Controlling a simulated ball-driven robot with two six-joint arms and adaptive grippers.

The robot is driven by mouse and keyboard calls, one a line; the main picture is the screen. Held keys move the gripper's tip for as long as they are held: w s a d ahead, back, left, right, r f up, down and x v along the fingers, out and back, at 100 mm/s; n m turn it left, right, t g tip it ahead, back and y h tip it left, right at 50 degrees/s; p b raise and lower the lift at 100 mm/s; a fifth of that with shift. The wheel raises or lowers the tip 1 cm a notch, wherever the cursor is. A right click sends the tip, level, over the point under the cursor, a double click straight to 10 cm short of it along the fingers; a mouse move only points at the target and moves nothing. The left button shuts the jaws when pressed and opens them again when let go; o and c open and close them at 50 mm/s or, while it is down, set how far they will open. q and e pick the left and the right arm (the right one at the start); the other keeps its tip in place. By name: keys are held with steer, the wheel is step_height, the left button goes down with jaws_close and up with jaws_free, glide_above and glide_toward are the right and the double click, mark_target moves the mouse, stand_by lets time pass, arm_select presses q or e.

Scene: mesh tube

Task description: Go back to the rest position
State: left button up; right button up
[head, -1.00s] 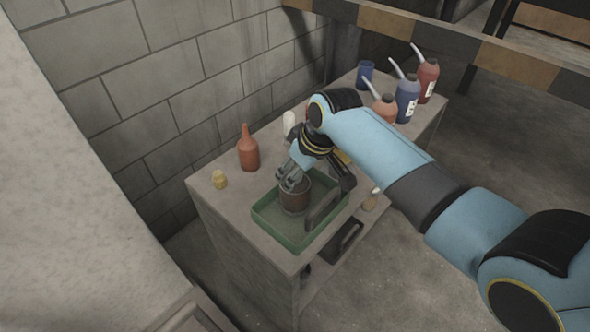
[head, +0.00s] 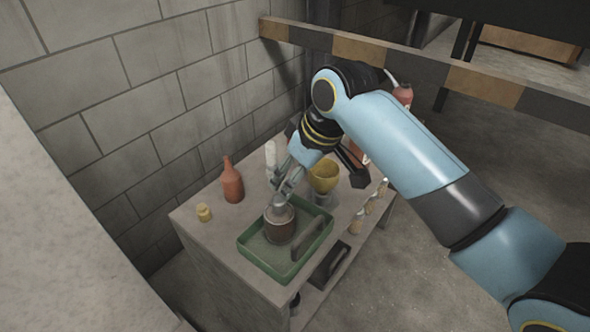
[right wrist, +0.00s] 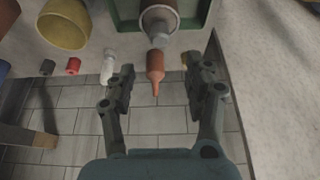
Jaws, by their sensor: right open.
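My right gripper (head: 287,181) is open and empty, raised above the green tray (head: 244,241). In the right wrist view its two fingers (right wrist: 161,72) stand apart with nothing between them. A brown cylinder (head: 279,229) stands upright in the tray, with a grey rounded piece (head: 279,203) on top. Both also show at the top of the right wrist view, the cylinder (right wrist: 156,14) and the grey piece (right wrist: 159,38), clear of the fingers. My left gripper is not in view.
An orange bottle (head: 232,184), a small yellow object (head: 204,212) and a white bottle (head: 271,156) stand along the wall side. A yellow bowl (head: 323,177) is behind the tray. A striped beam (head: 420,62) crosses behind.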

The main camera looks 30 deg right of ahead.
steer(key=shift+s+r, duration=0.2)
steer(key=shift+r, duration=0.2)
steer(key=shift+s, duration=0.1)
